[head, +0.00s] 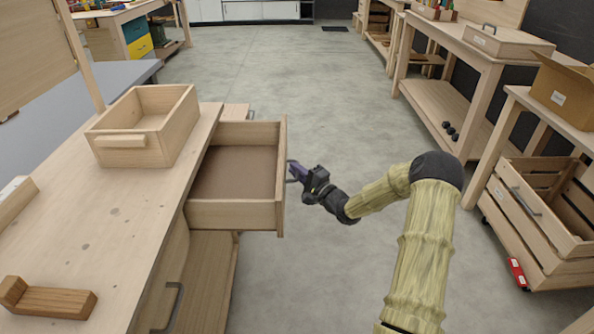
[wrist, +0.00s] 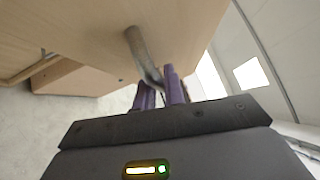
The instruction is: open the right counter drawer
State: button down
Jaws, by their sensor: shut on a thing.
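The right counter drawer (head: 232,214) is pulled well out of the wooden counter (head: 120,225) in the head view. Its inside is brown and looks empty. My gripper (head: 293,171) is at the outer face of this drawer's front. In the wrist view the wooden drawer front (wrist: 190,35) fills the upper part, with a curved grey metal handle (wrist: 138,48). My gripper's purple fingers (wrist: 160,92) are shut on the lower part of this handle. The handle is mostly hidden in the head view.
A nearer drawer handle (head: 173,308) shows on the counter. An open wooden box (head: 120,142) and a wooden block (head: 55,302) stand on the counter. A slatted crate (head: 535,215) and workbenches (head: 470,45) line the right. The middle floor is clear.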

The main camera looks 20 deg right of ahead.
jog(key=c, duration=1.5)
grip_release()
jog(key=p+v, duration=0.2)
jog(key=v, duration=1.5)
